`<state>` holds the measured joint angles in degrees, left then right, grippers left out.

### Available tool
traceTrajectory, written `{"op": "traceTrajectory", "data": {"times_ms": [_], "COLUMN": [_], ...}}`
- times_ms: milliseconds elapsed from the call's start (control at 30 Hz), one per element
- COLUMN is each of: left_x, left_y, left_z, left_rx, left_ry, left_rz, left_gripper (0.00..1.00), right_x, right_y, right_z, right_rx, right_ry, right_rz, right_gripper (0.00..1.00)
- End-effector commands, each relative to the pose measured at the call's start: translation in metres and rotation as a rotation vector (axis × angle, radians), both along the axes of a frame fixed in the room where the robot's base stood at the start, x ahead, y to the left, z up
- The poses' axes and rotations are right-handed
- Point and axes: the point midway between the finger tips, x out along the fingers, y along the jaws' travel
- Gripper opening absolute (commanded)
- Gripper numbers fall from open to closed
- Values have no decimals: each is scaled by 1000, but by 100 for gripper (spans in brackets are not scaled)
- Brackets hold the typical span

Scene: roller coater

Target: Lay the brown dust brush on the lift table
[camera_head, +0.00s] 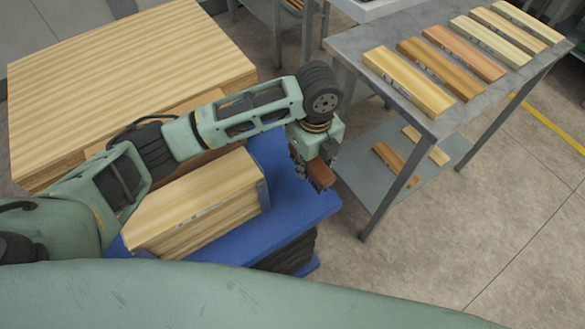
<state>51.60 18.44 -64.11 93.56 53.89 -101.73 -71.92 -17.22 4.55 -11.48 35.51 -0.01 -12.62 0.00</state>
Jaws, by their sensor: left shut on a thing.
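My left gripper (313,170) is shut on the brown dust brush (321,176). Only a small brown part of the brush shows below the fingers; the rest is hidden by the gripper. The blue lift table (292,212) is below it, with its bare right part under and beside the gripper. I cannot tell whether the brush touches the table top or hangs above it. My right gripper is not in view.
A stack of boards (195,200) fills the left part of the lift table. A larger wooden stack (130,75) stands behind. At right, a grey metal table (350,42) carries several wood samples, with more pieces on its lower shelf (365,185).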

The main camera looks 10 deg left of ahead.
Motion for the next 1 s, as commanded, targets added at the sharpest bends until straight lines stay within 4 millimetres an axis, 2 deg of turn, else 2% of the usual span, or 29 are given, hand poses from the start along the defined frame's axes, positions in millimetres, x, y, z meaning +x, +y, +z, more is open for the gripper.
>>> {"op": "traceTrajectory", "data": {"times_ms": [33,100,300,433,700,1000], "left_x": [4,9,20,21,21,21], "left_y": [13,27,50,54,54,54], "left_z": [-6,-15,-31,-40,-73,-76], "left_rx": [3,3,0,0,-1,-1], "left_ry": [3,3,0,1,-1,-1], "left_rz": [5,5,0,0,-1,-1], "left_gripper": [7,7,7,7,7,7], "right_x": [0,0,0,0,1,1], "right_y": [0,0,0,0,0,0], "right_z": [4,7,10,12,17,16], "right_rx": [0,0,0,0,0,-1], "right_ry": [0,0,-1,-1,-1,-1], "right_rz": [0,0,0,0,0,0], "right_gripper": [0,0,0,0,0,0]}}
